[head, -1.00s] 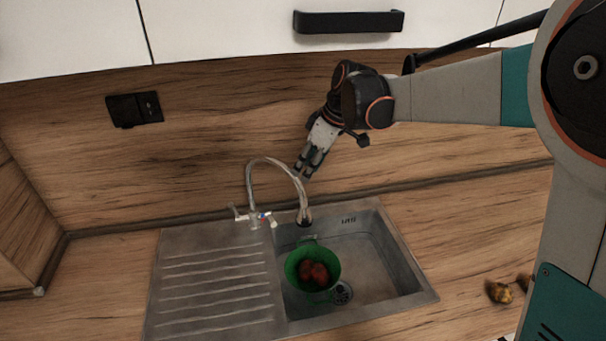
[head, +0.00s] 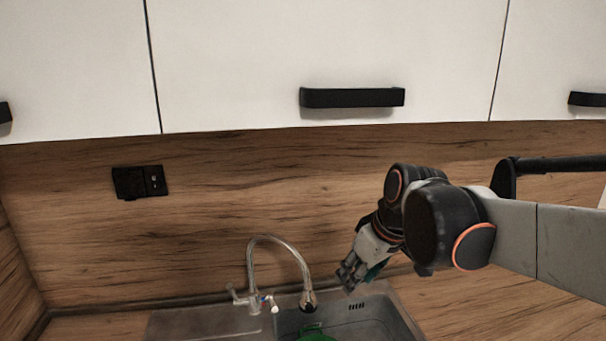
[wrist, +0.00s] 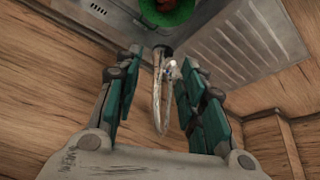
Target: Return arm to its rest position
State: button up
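My gripper (head: 346,276) hangs in front of the wooden splashback, above the right part of the sink and to the right of the tap. In the wrist view my gripper (wrist: 160,95) has its two green-padded fingers well apart, with nothing held between them. The tap shows beyond the gap, apart from the fingers. My arm reaches in from the right side of the head view.
The curved tap (head: 277,242) rises behind the sink (head: 370,312). A green colander (head: 316,334) is in the basin, mostly cut off; the wrist view shows the colander (wrist: 150,14) with something red inside. White cupboards (head: 330,45) with a black handle (head: 352,97) hang above. A black socket (head: 139,182) is on the splashback.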

jog(key=s+d+f+m+t+h+b, duration=0.1)
jog(key=s+d+f+m+b, duration=0.2)
jog(key=s, duration=0.5)
jog(key=s+d+f+m+t+h+b, duration=0.1)
jog(key=s+d+f+m+t+b, duration=0.1)
jog(key=s+d+f, duration=0.4)
notch_tip(320, 180, down, 2)
jog(key=s+m+b, duration=0.1)
jog(key=s+m, duration=0.1)
jog(key=shift+s+h, duration=0.3)
jog(key=shift+c, duration=0.2)
dwell(1.1)
